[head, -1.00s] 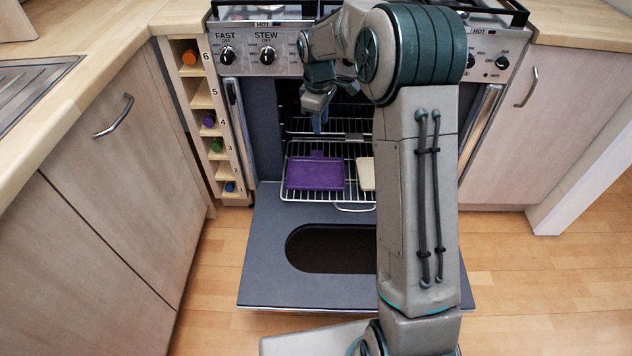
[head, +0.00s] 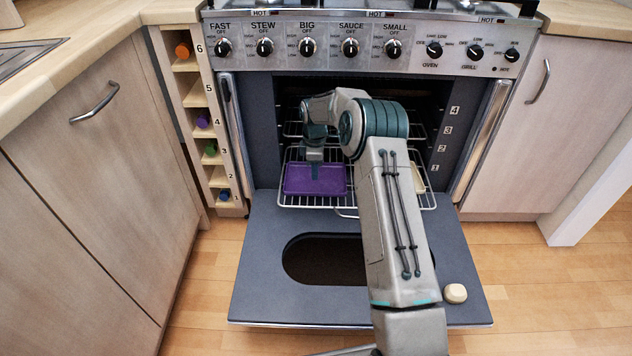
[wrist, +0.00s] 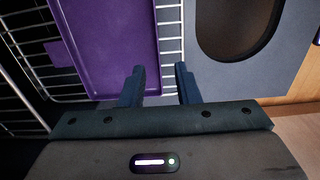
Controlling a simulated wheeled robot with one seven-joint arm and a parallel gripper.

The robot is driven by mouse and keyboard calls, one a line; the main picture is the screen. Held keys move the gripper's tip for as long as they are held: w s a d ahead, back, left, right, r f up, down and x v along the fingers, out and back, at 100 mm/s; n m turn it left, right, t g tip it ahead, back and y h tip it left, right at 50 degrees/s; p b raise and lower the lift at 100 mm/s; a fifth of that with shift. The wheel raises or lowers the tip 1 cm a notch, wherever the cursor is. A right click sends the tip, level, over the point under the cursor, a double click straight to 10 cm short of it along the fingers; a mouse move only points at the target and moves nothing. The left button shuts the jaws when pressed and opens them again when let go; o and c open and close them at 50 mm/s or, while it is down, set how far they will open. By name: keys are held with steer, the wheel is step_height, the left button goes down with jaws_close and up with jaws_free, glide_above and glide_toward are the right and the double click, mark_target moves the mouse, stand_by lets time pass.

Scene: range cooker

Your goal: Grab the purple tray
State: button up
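The purple tray (head: 298,181) lies flat on a wire rack (head: 350,199) that juts from the open oven. In the head view, my gripper (head: 315,174) points down over the tray's right part and hides some of it. In the wrist view, the tray (wrist: 108,40) fills the upper left, with a small tab on its left side. My gripper (wrist: 158,70) is open and empty there. Its left finger overlaps the tray, and its right finger is over the rack bars beyond the tray's edge. Whether either finger touches the tray cannot be told.
A cream item (head: 418,178) sits on the rack to the right, partly behind my arm. The oven door (head: 255,285) is folded down, with a dark window (head: 318,262). A small beige object (head: 455,293) is at its right. A cubby shelf (head: 207,130) with coloured items stands left.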

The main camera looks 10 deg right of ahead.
steer(key=b, duration=0.1)
glide_above(315, 192)
steer(key=f, duration=0.5)
steer(key=shift+s+f, duration=0.15)
steer(key=shift+s, duration=0.05)
steer(key=f+b, duration=0.3)
steer(key=f, duration=0.2)
steer(key=shift+w, duration=0.2)
steer(key=shift+r, duration=0.1)
jaws_close()
